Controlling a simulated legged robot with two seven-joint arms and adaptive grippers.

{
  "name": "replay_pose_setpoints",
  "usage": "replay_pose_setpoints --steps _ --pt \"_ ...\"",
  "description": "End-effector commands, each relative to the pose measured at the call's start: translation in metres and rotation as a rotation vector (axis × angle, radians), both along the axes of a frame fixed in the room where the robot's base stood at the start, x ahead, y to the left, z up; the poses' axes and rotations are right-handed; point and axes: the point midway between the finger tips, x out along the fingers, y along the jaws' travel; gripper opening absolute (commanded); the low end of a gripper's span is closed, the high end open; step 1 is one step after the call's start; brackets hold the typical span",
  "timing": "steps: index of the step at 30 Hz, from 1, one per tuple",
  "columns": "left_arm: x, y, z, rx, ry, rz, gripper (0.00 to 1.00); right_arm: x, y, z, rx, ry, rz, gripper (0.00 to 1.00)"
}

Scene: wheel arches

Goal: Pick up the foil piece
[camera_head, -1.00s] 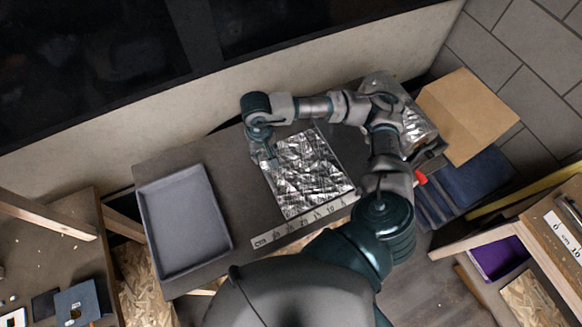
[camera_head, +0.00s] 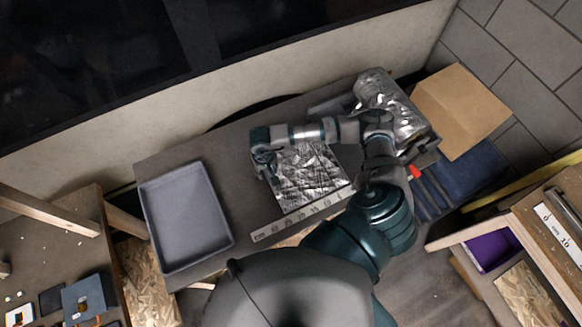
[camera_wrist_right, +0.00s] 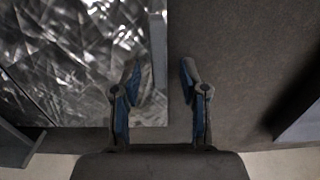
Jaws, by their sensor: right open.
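The foil piece (camera_head: 308,178) is a crinkled silver sheet lying on the dark bench top, with my right arm over its upper part. My right gripper (camera_head: 266,168) is at its left edge in the head view. In the right wrist view the foil (camera_wrist_right: 70,60) fills the left side. My open right gripper (camera_wrist_right: 159,78) has one finger over the foil and the other over bare bench, with the foil's edge between them. A pale narrow strip runs along that edge. I cannot tell whether the fingers touch the foil. My left gripper is not in view.
An empty grey tray (camera_head: 232,236) sits on the bench to the left. A numbered ruler strip (camera_head: 300,216) lies along the foil's front side. A foil-covered bulky object (camera_head: 388,98) and a cardboard box (camera_head: 458,108) are at the right. Bare bench lies between tray and foil.

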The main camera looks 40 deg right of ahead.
Motion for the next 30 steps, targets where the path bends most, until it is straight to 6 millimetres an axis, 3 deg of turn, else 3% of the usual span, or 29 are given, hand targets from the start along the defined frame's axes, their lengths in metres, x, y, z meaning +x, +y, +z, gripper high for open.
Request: replay_pose_setpoints --steps 5,10,23,30 --pt "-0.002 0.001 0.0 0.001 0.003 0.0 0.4 0.0 -0.001 0.0 0.001 0.0 0.0 0.41" --pt "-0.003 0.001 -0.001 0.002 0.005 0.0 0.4 0.0 -0.002 0.0 0.002 0.001 -0.001 0.0" --pt "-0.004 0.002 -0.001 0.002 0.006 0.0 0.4 0.001 -0.002 0.002 0.001 0.0 -0.001 0.0" --pt "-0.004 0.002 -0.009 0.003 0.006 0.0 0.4 0.001 -0.001 0.026 0.002 -0.004 -0.001 0.0"
